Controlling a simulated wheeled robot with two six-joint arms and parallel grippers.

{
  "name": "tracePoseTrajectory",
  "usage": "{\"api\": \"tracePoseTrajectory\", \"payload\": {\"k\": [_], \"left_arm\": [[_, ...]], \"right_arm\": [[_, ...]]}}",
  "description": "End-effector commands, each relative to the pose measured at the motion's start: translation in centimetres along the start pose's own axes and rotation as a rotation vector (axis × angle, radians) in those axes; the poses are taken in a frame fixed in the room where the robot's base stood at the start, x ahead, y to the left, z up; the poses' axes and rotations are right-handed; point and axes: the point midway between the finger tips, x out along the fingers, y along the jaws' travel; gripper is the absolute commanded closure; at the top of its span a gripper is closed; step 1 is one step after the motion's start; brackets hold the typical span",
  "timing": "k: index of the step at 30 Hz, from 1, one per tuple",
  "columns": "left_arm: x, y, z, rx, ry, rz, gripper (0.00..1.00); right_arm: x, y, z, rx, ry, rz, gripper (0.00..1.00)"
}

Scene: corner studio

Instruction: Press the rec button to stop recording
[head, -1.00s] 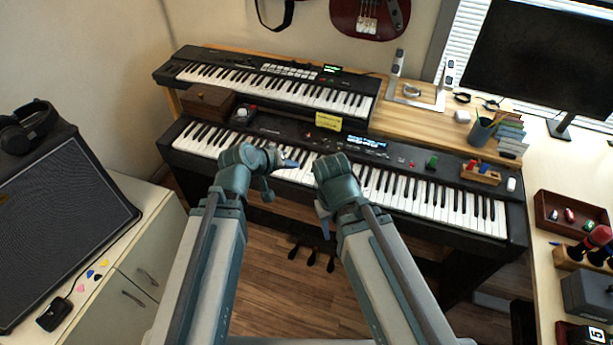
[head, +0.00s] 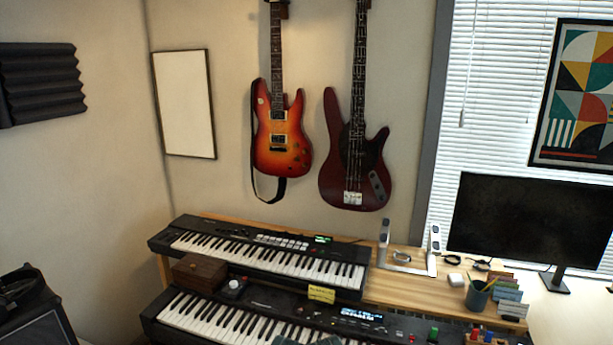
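The upper keyboard (head: 265,252) stands on the wooden shelf with a small lit green display at its right end. The lower keyboard (head: 205,318) stands in front of and below it and is cut off by the bottom edge. Its panel has a lit display (head: 362,314) and a small red button (head: 411,337) to the right. No rec label can be read, so I cannot tell which control is the rec button. A teal part of my arm, likely the right, shows at the bottom middle, over the lower keyboard. Neither gripper's fingers are in view.
A brown wooden box (head: 199,272) and a yellow note (head: 321,294) are by the lower keyboard's back edge. A laptop stand (head: 405,262), pen cup (head: 478,296) and monitor (head: 530,222) stand to the right. Two guitars hang on the wall.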

Motion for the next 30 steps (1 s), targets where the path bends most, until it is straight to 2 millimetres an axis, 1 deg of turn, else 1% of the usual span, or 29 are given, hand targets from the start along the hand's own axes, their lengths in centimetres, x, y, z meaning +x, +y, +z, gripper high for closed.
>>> {"api": "tracePoseTrajectory", "payload": {"k": [3, 4, 8, 9, 11, 12, 30], "left_arm": [[0.02, 0.00, -0.03, -0.001, 0.001, 0.001, 1.00], [0.02, 0.00, -0.04, -0.001, 0.002, 0.002, 1.00], [0.02, 0.00, -0.06, -0.001, 0.003, 0.002, 1.00], [0.02, 0.00, -0.07, -0.001, 0.003, 0.003, 1.00], [0.02, 0.01, -0.07, -0.001, 0.003, 0.003, 1.00], [0.02, 0.01, -0.08, -0.002, 0.003, 0.003, 1.00], [0.02, 0.01, -0.09, -0.002, 0.004, 0.004, 1.00]], "right_arm": [[0.02, 0.00, 0.00, 0.000, 0.000, 0.000, 0.53], [0.02, 0.00, 0.00, 0.000, 0.000, 0.000, 0.55], [0.02, -0.01, 0.00, 0.000, 0.000, 0.000, 0.78], [0.02, -0.01, 0.00, 0.000, 0.000, 0.000, 0.86], [0.02, 0.00, 0.00, 0.000, 0.000, 0.000, 0.96], [0.02, 0.00, 0.00, 0.000, 0.000, 0.000, 1.00], [0.02, 0.00, 0.00, 0.000, 0.000, 0.000, 1.00]]}}
